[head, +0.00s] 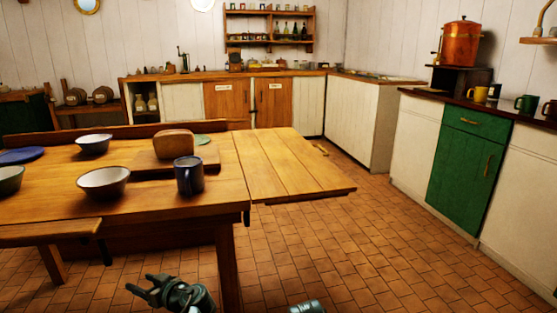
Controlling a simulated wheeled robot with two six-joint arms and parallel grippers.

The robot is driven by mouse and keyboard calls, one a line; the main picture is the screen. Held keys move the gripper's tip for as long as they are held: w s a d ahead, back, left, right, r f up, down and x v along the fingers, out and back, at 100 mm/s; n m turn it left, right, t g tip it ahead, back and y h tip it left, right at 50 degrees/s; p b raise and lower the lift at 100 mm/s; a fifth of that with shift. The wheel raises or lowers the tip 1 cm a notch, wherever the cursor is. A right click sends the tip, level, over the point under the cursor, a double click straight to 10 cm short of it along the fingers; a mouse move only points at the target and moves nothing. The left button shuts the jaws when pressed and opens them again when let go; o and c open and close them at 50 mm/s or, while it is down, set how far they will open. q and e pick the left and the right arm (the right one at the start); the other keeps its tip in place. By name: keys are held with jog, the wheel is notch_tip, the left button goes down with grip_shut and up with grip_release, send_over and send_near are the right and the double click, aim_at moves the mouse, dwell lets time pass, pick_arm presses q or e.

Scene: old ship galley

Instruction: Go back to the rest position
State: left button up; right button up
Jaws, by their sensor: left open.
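My left gripper (143,285) is low at the bottom of the head view, left of the near table leg. It is open, with nothing seen between its fingers. It is in front of the wooden table (220,180) and lower than its top, apart from the things on it. A small grey part of my own body shows at the bottom edge, right of the table leg. My right gripper cannot be made out.
On the table are a blue mug (189,176), bowls (104,182), a blue plate (20,156) and a bread loaf (173,144) on a board. A bench (45,233) stands at left. The tiled floor (370,245) at right is clear, up to the green cupboard (463,178).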

pick_arm(q)
jog(key=s+d+f+m+g+h+p, duration=0.25)
jog(key=s+d+m+h, duration=0.2)
jog(key=d, duration=0.65)
jog(key=s+d+f+m+g+h+p, duration=0.25)
jog(key=s+d+m+h, duration=0.2)
jog(key=d, duration=0.65)
jog(key=s+d+f+m+g+h+p, duration=0.2)
jog(key=s+d+m+h+p, duration=0.3)
jog(key=d, duration=0.6)
notch_tip(320, 180, up, 37)
jog(key=w+y+p, duration=0.1)
jog(key=p, duration=3.4)
jog(key=shift+w+a+r+y, duration=0.2)
jog(key=shift+w+a+y, duration=0.1)
jog(key=shift+y, duration=0.1)
pick_arm(e)
notch_tip(320, 180, up, 46)
jog(key=shift+r, duration=0.2)
jog(key=shift+s, duration=0.1)
pick_arm(q)
jog(key=shift+c, duration=0.7)
